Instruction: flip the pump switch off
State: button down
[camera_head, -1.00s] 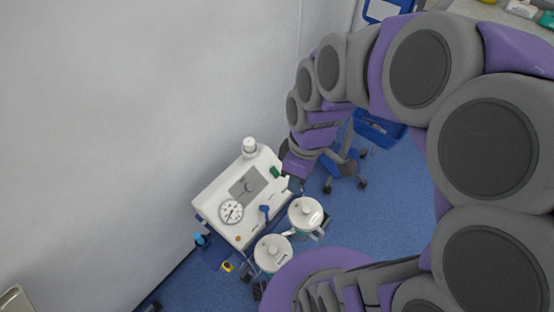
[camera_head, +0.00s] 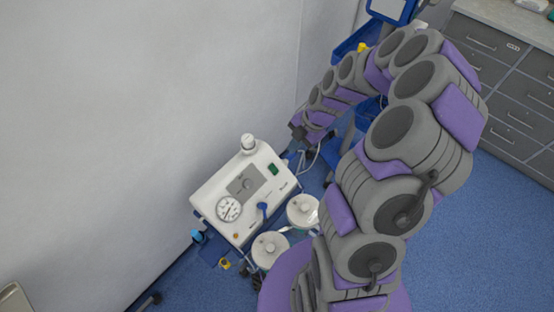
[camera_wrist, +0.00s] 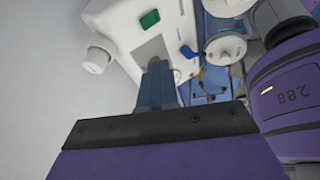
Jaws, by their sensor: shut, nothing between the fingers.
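The pump (camera_head: 205,190) is a white box with a round gauge (camera_head: 229,208) and a grey panel on top, standing by the wall. Its green switch (camera_head: 272,169) is on the top face near the back right edge; whether it is on or off is too small to tell. My gripper is shut and empty, and appears apart from the switch. In the head view my gripper (camera_head: 298,132) is beyond the pump's back right corner.
A white knob (camera_head: 248,143) stands up at the pump's back corner. A blue lever (camera_head: 262,208) is on its front right side. Two white-lidded jars (camera_head: 302,210) stand beside it on the right. A blue cart stands behind my arm. Grey drawers (camera_head: 510,85) are at the right.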

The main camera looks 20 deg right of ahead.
jog(key=shift+w+d+f+n, duration=0.15)
jog(key=shift+f+n, duration=0.05)
jog(key=shift+f, duration=0.15)
jog(key=shift+w+d+f+n, duration=0.1)
jog(key=shift+w+f+n, duration=0.1)
jog(key=shift+f, duration=0.1)
jog(key=shift+f, duration=0.1)
jog(key=b, duration=0.2)
send_near(272, 167)
notch_tip(272, 167, down, 3)
jog(key=s, duration=0.2)
jog(key=shift+w+a+f, duration=0.5)
jog(key=shift+a+f, duration=0.3)
jog(key=shift+f, duration=0.05)
jog(key=shift+w+a+f, duration=0.3)
jog(key=shift+w+f, duration=0.2)
